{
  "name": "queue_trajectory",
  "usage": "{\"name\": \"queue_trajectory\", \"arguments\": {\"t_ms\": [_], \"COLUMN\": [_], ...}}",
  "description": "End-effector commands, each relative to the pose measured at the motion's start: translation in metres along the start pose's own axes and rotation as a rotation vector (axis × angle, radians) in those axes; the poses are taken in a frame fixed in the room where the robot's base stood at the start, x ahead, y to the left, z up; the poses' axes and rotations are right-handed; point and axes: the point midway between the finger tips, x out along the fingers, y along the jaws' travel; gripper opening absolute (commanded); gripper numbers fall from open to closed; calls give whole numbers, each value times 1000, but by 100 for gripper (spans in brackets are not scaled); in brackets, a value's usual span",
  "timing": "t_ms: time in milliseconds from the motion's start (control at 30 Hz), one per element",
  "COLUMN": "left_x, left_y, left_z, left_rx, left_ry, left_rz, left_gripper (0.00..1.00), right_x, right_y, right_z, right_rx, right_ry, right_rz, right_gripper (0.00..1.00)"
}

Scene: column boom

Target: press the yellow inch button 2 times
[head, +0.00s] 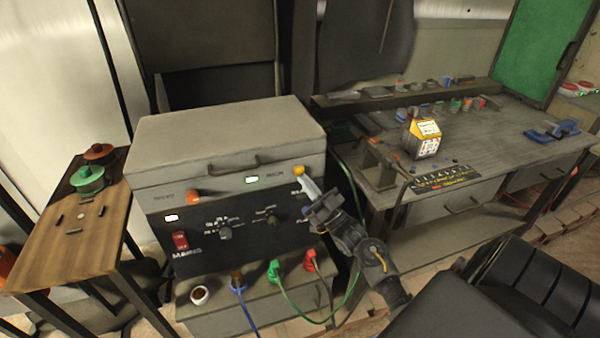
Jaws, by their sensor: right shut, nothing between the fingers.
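The yellow inch button (299,170) is at the upper right of the front of a grey control box (225,140). My right gripper (306,181) is shut and empty, with its fingertips just below and at the button. I cannot tell whether they touch it. The fingers and wrist hide the right end of the box's dark panel. My left gripper is not in view.
The box's front also has an orange button (193,196), a red rocker switch (180,240) and dark knobs (225,232). Cables plug in below. A wooden side table (70,245) stands left, and a cluttered workbench (480,150) stands right.

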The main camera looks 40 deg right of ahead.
Motion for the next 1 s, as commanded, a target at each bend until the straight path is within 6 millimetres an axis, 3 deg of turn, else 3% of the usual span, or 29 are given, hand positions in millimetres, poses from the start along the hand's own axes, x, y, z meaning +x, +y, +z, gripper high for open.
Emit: {"name": "queue_trajectory", "arguments": {"t_ms": [1000], "left_x": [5], "left_y": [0], "left_z": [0], "left_rx": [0], "left_ry": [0], "left_rz": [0], "left_gripper": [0], "right_x": [8], "right_y": [6], "right_z": [6], "right_rx": [-1], "right_ry": [0], "right_rz": [0], "right_gripper": [0]}}
